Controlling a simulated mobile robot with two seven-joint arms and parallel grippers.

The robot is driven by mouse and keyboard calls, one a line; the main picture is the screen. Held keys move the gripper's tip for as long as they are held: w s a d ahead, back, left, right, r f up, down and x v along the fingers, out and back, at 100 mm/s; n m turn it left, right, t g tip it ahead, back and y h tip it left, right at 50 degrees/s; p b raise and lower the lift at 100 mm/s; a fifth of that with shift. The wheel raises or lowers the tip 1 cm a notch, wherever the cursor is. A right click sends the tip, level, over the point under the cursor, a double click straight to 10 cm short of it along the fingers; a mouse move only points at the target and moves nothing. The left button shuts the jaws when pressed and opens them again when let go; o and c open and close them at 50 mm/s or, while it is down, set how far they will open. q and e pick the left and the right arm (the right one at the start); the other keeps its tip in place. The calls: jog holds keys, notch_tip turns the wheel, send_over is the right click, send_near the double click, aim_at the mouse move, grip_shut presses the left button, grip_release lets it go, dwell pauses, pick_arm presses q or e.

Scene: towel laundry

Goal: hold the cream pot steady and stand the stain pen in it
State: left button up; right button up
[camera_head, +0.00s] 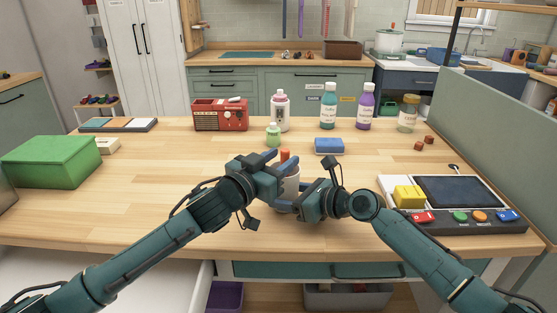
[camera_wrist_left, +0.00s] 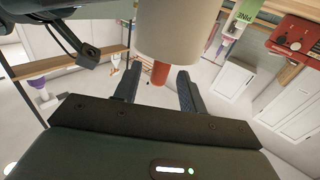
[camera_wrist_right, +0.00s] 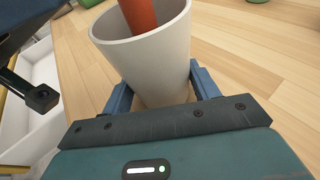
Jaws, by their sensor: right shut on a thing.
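The cream pot (camera_head: 292,185) is a pale cup near the front middle of the table, partly hidden by my grippers. My right gripper (camera_head: 303,194) is shut on its side; the right wrist view shows the pot (camera_wrist_right: 150,60) between the two fingers. The stain pen (camera_head: 285,155) is orange-red and stands in the pot, its end above the rim; its lower part is hidden. It also shows in the right wrist view (camera_wrist_right: 138,14). My left gripper (camera_head: 282,172) is by the pen; in the left wrist view its fingers are apart, with the pen's end (camera_wrist_left: 160,72) near the gap.
A small green bottle (camera_head: 273,135) and a blue block (camera_head: 328,146) stand behind the pot. A control panel (camera_head: 470,222) with a yellow block is at the right. A green box (camera_head: 52,161) is at the left. The left-middle of the table is clear.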

pick_arm(q)
jog(key=v, duration=1.2)
dwell(0.6)
pick_arm(e)
jog(key=o, duration=0.8)
jog(key=shift+o, duration=0.2)
